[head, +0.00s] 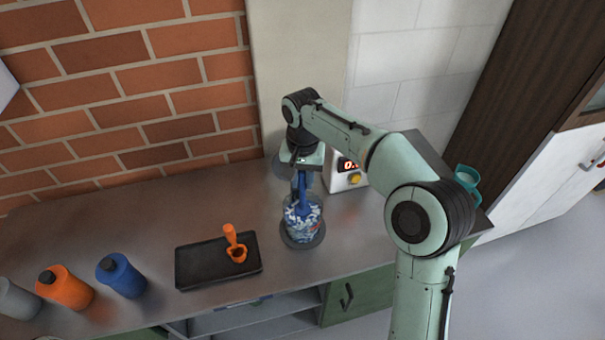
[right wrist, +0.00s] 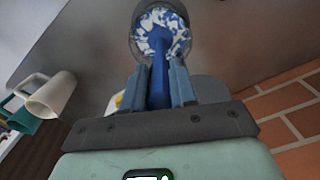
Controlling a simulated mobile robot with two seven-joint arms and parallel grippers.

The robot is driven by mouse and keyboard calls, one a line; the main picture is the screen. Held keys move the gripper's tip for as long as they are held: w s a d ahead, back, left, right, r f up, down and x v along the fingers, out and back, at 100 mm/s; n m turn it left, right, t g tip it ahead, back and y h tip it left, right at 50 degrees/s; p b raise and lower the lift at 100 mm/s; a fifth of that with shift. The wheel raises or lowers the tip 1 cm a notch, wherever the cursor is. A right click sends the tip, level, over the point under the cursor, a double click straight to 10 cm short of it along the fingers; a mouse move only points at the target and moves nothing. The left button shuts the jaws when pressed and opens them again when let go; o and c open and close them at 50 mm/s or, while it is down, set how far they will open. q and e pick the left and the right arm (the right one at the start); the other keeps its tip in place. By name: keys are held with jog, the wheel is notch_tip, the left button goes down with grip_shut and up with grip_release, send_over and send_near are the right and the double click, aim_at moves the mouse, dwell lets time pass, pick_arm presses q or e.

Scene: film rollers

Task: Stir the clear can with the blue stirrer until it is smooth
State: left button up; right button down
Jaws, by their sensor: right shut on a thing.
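The clear can (head: 303,228) stands on the counter on a dark round base. It holds a mix of blue and white streaks that are not blended to one colour. In the right wrist view the can (right wrist: 140,42) is at the top, with the swirled contents showing. My right gripper (right wrist: 158,82) is shut on the blue stirrer (right wrist: 158,55), whose lower end is in the can. In the head view my right gripper (head: 303,178) is above the can with the blue stirrer (head: 303,205) reaching down into it. My left gripper is not in view.
A black tray (head: 195,268) with an orange scoop-like tool (head: 230,236) lies left of the can. Blue (head: 122,277), orange (head: 64,288) and grey (head: 16,299) bottles stand further left. A device with a red display (head: 346,178) is behind. A teal mug (head: 467,180) is at right.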

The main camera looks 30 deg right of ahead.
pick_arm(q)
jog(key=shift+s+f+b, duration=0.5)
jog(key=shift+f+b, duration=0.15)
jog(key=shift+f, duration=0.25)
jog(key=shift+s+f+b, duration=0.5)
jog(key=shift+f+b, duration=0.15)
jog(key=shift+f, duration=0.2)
pick_arm(e)
jog(key=shift+f, duration=3.25)
jog(key=shift+a, duration=0.1)
